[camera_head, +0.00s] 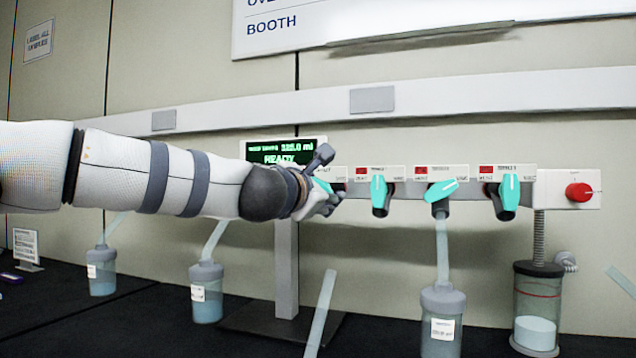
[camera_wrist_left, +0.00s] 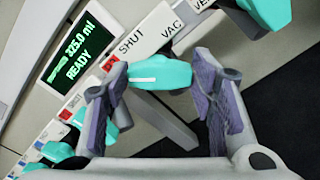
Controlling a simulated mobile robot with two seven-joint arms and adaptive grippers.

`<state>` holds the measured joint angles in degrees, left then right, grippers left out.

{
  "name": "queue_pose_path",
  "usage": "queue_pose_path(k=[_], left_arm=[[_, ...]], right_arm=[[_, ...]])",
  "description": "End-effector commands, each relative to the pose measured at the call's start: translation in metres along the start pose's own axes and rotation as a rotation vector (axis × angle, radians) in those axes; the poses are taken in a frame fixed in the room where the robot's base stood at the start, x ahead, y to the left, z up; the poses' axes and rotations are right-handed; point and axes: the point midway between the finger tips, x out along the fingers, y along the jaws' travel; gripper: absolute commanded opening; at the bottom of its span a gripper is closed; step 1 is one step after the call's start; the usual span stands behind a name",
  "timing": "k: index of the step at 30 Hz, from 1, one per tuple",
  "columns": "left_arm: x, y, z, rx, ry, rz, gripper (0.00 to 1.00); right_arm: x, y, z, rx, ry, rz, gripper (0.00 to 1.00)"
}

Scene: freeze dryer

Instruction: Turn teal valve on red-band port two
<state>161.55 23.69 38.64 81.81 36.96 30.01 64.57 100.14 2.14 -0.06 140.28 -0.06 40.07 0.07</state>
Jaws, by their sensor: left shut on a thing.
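My left gripper (camera_head: 325,197) reaches in from the left to the valve manifold (camera_head: 420,176). In the left wrist view the gripper (camera_wrist_left: 160,78) is shut on a teal valve handle (camera_wrist_left: 158,74) with a white stripe, one finger on each side. This handle is by the words SHUT and VAC and a red patch. In the head view it is mostly hidden by the gripper. To its right are an upright teal handle (camera_head: 378,190), a strongly slanted one (camera_head: 440,190) and a near-upright one (camera_head: 508,193). I cannot make out port numbers. My right gripper is not in view.
A display (camera_head: 286,151) reading READY stands behind my wrist. A red knob (camera_head: 579,192) ends the manifold at right. Labelled bottles (camera_head: 206,293) (camera_head: 441,325) stand below on the dark bench. A clear cylinder (camera_head: 537,305) stands at right. A pale tube (camera_head: 320,312) rises in front.

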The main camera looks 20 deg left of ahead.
Motion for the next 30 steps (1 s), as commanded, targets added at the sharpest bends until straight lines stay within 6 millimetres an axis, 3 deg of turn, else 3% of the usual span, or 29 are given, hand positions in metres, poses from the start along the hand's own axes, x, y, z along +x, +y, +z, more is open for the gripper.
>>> queue_pose_path(k=[15, 30], left_arm=[[-0.004, 0.004, 0.005, 0.481, -0.005, 0.007, 0.23], [-0.001, 0.0, -0.001, 0.783, -0.001, 0.003, 0.23]], right_arm=[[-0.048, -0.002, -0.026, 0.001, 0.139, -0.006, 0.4], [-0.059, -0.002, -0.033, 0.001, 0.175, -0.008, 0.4]])
